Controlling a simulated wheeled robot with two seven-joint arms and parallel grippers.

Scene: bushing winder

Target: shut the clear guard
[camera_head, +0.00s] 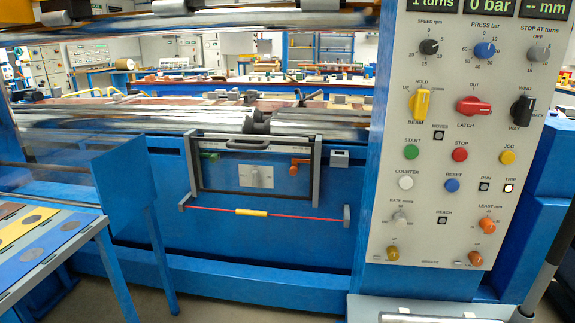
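The clear guard (221,170) is a see-through pane in a dark frame on the blue machine front, left of the control panel. A dark handle (234,143) runs along its top edge. Grey rails (316,170) flank it. Through it I see a grey plate with a knob (257,176) and an orange part (294,167). I cannot tell from this view whether the guard stands fully shut. Neither of my grippers is in view.
A red rod with a yellow sleeve (251,212) spans two grey brackets below the guard. The control panel (440,200) with knobs and buttons stands to the right. A blue side table (60,245) and blue upright panel (125,185) stand at left. Metal rollers (310,122) run above.

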